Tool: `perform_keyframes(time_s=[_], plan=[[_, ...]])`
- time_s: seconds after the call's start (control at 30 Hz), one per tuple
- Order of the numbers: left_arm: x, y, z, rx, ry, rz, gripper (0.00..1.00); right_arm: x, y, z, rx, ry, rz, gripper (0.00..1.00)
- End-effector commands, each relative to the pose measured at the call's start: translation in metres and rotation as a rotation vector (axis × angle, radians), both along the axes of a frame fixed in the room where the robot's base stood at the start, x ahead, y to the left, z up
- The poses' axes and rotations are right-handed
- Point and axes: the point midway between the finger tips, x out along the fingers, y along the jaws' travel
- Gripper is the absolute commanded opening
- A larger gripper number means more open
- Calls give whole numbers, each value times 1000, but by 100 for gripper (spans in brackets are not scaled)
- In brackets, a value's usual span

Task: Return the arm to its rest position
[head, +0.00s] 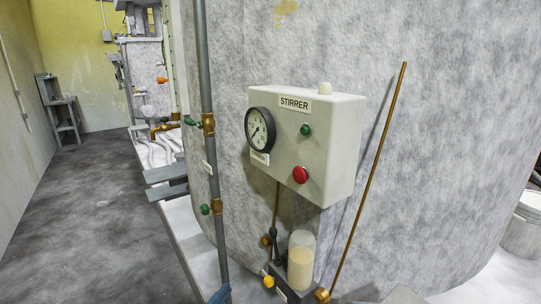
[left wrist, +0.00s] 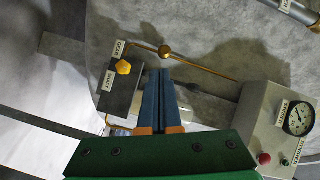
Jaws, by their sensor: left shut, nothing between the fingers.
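My left gripper shows in the left wrist view (left wrist: 158,74) with its two blue fingers shut together and nothing between them. Only a small blue part of it (head: 220,295) shows at the bottom edge of the head view. In the left wrist view the fingers point toward a dark block with a yellow knob (left wrist: 123,67) and a brass fitting (left wrist: 165,50). I cannot tell how far apart they are. The STIRRER box (head: 310,140) is on the right in the head view, with a gauge, a green button and a red button (head: 300,174). My right gripper is not in view.
A grey vertical pipe (head: 208,150) with green valves stands left of the box. A glass jar with cream contents (head: 301,262) and a yellow knob (head: 268,281) sit below it. A slanting copper pipe (head: 370,178) rises at the right. Dark floor (head: 90,220) lies open at left.

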Motion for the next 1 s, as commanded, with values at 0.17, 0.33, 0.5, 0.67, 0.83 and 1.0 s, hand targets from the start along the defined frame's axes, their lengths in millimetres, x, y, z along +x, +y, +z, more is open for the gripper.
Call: perform_keyframes(time_s=[0.17, 0.33, 0.5, 0.67, 0.83, 1.0], plan=[[-91, 44, -166, -246, 518, 325, 0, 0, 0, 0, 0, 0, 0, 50], [-232, 66, -280, -387, 956, 643, 0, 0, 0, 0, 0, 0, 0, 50], [-373, 69, -332, -454, 1293, 919, 0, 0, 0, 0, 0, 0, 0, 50], [-441, 66, -342, -477, 1440, 1052, 0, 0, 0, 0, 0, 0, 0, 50], [-450, 66, -343, -481, 1461, 1072, 0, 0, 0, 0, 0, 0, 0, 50], [-448, 66, -343, -480, 1458, 1069, 0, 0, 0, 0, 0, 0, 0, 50]])
